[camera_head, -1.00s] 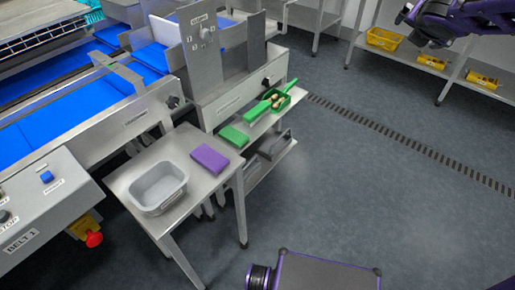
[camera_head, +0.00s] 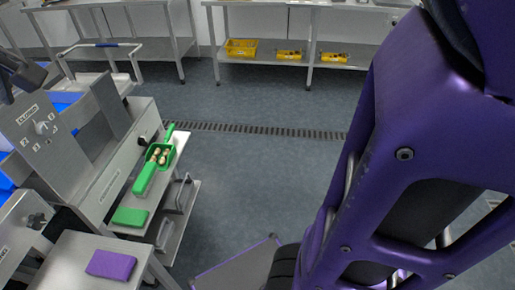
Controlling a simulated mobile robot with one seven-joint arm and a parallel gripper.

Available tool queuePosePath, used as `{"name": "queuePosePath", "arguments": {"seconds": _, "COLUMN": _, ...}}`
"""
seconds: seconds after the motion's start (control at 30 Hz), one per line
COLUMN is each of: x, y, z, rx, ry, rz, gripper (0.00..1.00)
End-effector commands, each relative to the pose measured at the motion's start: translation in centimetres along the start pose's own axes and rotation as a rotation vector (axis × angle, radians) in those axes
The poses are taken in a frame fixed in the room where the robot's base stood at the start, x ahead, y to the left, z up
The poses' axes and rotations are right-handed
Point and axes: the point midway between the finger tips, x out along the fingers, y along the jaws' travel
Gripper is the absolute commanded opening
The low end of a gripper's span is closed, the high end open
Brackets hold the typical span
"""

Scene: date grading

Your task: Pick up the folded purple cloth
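The folded purple cloth (camera_head: 111,265) lies flat on a small steel table (camera_head: 66,250) at the lower left of the head view. Nothing touches it from above. My purple arm fills the right side of the picture. My gripper is outside the picture, so its state and its distance from the cloth do not show.
A folded green cloth (camera_head: 130,217) and a green scoop (camera_head: 158,157) holding several small brown items lie on a steel shelf (camera_head: 176,141) beside a machine (camera_head: 70,140). Yellow trays (camera_head: 241,47) stand on a far rack. The grey floor (camera_head: 250,190) in the middle is clear.

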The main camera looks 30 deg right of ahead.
Motion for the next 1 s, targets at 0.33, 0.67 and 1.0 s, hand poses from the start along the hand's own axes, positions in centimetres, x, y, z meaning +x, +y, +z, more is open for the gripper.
{"name": "queuePosePath", "arguments": {"seconds": 0.33, "x": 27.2, "y": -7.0, "z": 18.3, "rx": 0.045, "ry": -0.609, "rz": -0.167, "gripper": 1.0}}
{"name": "queuePosePath", "arguments": {"seconds": 0.67, "x": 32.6, "y": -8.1, "z": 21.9, "rx": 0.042, "ry": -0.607, "rz": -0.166, "gripper": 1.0}}
{"name": "queuePosePath", "arguments": {"seconds": 1.0, "x": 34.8, "y": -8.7, "z": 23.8, "rx": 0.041, "ry": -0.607, "rz": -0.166, "gripper": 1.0}}
